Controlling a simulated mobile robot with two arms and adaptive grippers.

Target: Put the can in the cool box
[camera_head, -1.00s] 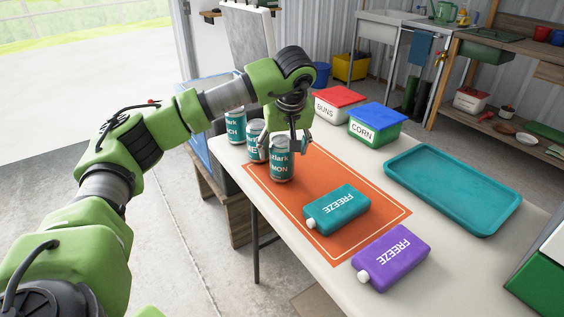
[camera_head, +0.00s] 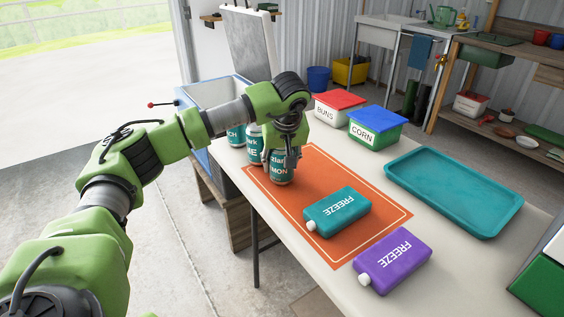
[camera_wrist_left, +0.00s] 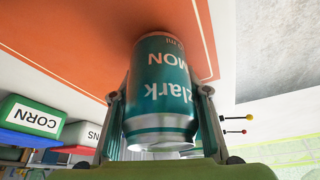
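A teal can with a silver rim, marked "MON" (camera_head: 281,176), stands upright at the far left end of the orange mat (camera_head: 318,168). My left gripper (camera_head: 282,157) points down over it, one finger on each side. In the left wrist view the can (camera_wrist_left: 160,95) fills the space between the fingers (camera_wrist_left: 160,97); whether both touch it I cannot tell. The cool box (camera_head: 214,92), blue with a white inside and its grey lid (camera_head: 251,45) raised, is behind my left arm and partly hidden by it. My right gripper is out of view.
Two more teal cans (camera_head: 254,145) (camera_head: 235,137) stand close to the left of it. A teal freeze pack (camera_head: 338,211) lies on the mat, a purple one (camera_head: 395,260) beside it. A red-lidded buns box (camera_head: 338,106), a blue-lidded corn box (camera_head: 377,126) and a teal tray (camera_head: 455,190) occupy the table.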

